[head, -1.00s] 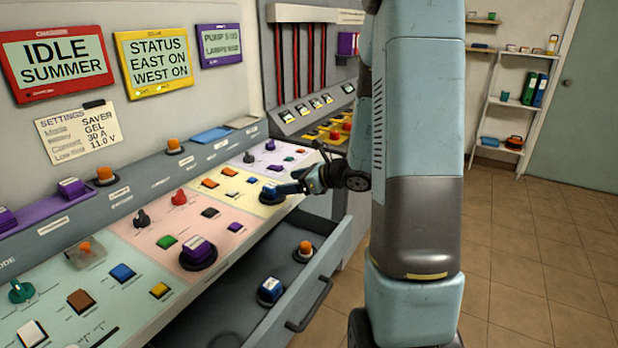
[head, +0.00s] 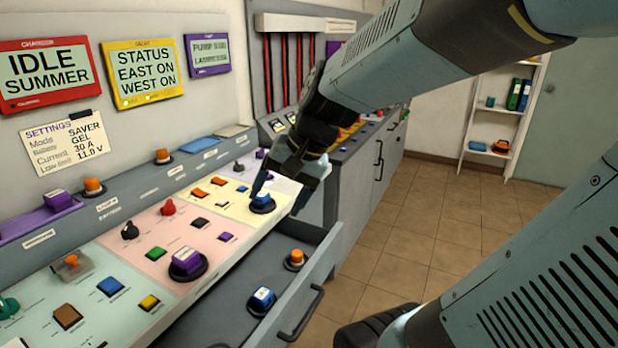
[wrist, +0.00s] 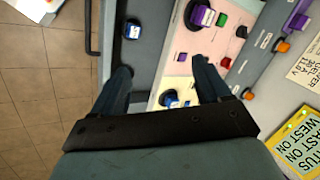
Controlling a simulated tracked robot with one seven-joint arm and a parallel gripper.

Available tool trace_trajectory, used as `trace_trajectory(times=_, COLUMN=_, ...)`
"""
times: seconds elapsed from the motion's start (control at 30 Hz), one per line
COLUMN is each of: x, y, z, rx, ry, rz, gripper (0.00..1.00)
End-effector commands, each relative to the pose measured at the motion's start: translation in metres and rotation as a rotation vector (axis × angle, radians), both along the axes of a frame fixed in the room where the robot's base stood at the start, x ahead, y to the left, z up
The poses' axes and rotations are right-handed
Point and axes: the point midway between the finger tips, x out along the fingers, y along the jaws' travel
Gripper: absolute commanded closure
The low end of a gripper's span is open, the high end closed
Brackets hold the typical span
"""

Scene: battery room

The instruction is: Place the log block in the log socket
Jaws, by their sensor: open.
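I cannot read any label saying "log", so I cannot tell which block or socket is meant. A second blue block (head: 262,299) stands in the open drawer, also in the wrist view (wrist: 132,31). A purple block (head: 187,261) sits in a round black base on the pink panel. My gripper (head: 279,196) is open and empty, fingers pointing down, close by the yellow-panel block; it also shows in the wrist view (wrist: 162,66).
The drawer (head: 322,262) stands open below the console and also holds an orange block (head: 296,258). Small switches and knobs crowd the panels. Orange and purple blocks line the back ledge (head: 125,192). The tiled floor (head: 400,215) at right is clear.

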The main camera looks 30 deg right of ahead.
Motion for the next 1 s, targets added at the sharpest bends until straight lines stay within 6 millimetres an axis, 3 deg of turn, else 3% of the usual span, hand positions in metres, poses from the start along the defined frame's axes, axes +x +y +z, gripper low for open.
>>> trace_trajectory(times=0.2, x=-0.035, y=-0.023, z=0.025, rx=-0.300, ry=-0.168, rz=0.213, gripper=0.24)
trace_trajectory(times=0.4, x=-0.051, y=-0.041, z=0.041, rx=-0.484, ry=-0.258, rz=0.320, gripper=0.24)
trace_trajectory(times=0.53, x=-0.054, y=-0.053, z=0.045, rx=-0.529, ry=-0.278, rz=0.344, gripper=0.24)
trace_trajectory(times=1.0, x=-0.054, y=-0.053, z=0.046, rx=-0.533, ry=-0.280, rz=0.347, gripper=0.24)
